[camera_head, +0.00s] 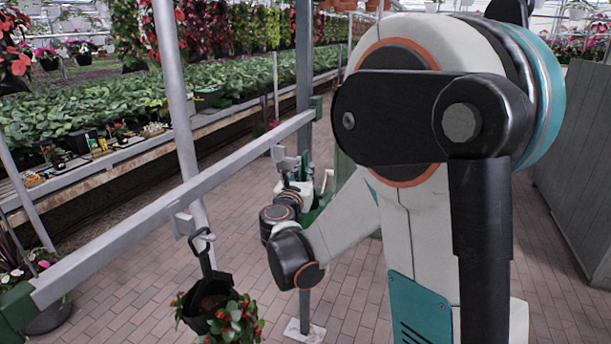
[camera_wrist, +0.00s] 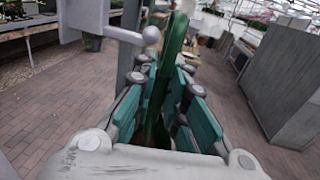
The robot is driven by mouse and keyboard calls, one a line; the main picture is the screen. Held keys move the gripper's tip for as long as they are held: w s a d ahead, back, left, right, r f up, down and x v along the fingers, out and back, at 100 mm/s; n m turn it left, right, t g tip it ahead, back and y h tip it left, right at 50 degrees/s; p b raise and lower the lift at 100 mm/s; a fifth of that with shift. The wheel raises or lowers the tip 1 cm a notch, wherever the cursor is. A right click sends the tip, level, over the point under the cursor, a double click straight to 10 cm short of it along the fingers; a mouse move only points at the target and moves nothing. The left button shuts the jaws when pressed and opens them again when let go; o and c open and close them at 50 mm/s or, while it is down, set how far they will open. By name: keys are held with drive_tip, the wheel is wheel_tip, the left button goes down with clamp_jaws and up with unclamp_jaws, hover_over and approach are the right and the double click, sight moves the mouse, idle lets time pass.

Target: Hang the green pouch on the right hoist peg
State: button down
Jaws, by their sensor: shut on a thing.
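The green pouch shows in the wrist view as a narrow dark green strip (camera_wrist: 174,42) standing up between the teal finger pads. My gripper (camera_wrist: 165,85) is shut on it. The rest of the pouch is hidden below the fingers. The right hoist peg (camera_wrist: 125,35) is a grey rod with a ball end, just left of the strip and apart from it in that picture. In the head view my gripper (camera_head: 298,190) is close to the right peg's grey bracket (camera_head: 284,158), partly hidden by my arm. Green parts (camera_head: 326,190) show beside the gripper.
A grey rail (camera_head: 180,195) crosses from lower left to upper right. A dark pot with red-flowered plant (camera_head: 208,298) hangs from its left peg (camera_head: 183,222). Posts (camera_head: 178,110) stand behind. A grey partition (camera_head: 565,150) is at right. The brick floor is mostly clear.

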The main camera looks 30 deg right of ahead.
drive_tip(key=shift+w+a, duration=0.9)
drive_tip(key=shift+w, duration=0.3)
drive_tip(key=shift+w+a+b, duration=0.1)
drive_tip(key=shift+b, duration=0.2)
drive_tip(key=shift+w+a, duration=0.35)
drive_tip(key=shift+w, duration=0.15)
drive_tip(key=shift+a+f+b, duration=0.1)
drive_tip(key=shift+f+b, duration=0.15)
drive_tip(key=shift+b, duration=0.25)
drive_tip(key=shift+w+f+b, duration=0.1)
drive_tip(key=shift+f+b, duration=0.35)
drive_tip(key=shift+f, duration=0.05)
idle(0.3)
drive_tip(key=c, duration=1.5)
unclamp_jaws()
drive_tip(key=shift+c, duration=0.2)
